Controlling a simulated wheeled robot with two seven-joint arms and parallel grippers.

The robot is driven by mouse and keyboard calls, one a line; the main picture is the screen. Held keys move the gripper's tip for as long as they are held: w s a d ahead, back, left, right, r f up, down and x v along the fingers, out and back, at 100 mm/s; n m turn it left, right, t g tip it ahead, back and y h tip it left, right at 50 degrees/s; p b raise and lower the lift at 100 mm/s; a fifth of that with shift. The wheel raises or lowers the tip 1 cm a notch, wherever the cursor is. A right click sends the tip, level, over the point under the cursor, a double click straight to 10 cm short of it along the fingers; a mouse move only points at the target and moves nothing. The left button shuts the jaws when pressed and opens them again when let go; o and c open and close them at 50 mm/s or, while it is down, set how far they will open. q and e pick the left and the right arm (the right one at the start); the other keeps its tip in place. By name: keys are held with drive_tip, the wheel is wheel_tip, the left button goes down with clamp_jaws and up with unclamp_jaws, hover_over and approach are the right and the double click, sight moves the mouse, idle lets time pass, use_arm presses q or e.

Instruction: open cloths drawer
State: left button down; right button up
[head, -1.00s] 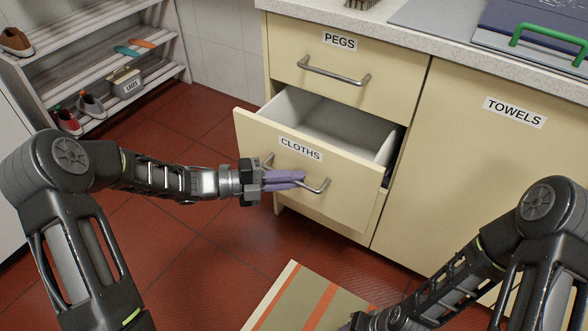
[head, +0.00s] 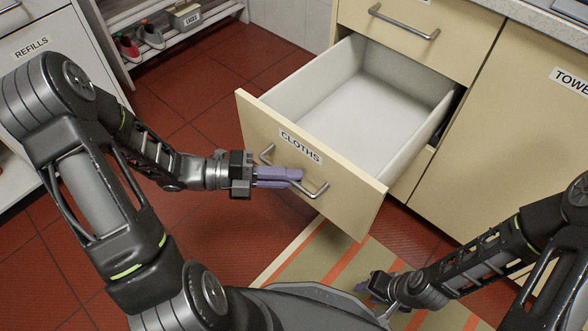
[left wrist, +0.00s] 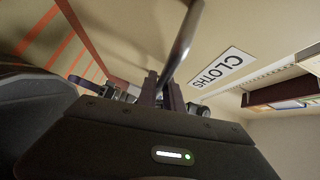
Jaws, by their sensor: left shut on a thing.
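The cloths drawer (head: 346,186) is pulled well out of the cream cabinet, and its pale inside looks empty. Its front carries a CLOTHS label (head: 300,146) and a metal bar handle (head: 317,192). My left gripper (head: 298,177) is shut on the handle, its purple fingers at the middle of the bar. The left wrist view shows the handle bar (left wrist: 184,38) running down between the fingers, with the CLOTHS label (left wrist: 222,66) beside it. My right gripper (head: 370,289) is low over the striped mat, away from the drawer; its fingers are too small and partly hidden to judge.
The upper drawer with its own handle (head: 403,22) is shut. The towels door (head: 520,130) is shut at right. A striped mat (head: 325,255) lies on the red tiled floor below the drawer. A shoe rack (head: 190,40) stands at the back left.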

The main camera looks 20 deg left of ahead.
use_arm(q)
drive_tip(key=c, duration=1.5)
unclamp_jaws()
drive_tip(key=p+v, duration=0.2)
drive_tip(key=v, duration=0.5)
drive_tip(key=shift+a, duration=0.35)
drive_tip(key=shift+s, duration=0.15)
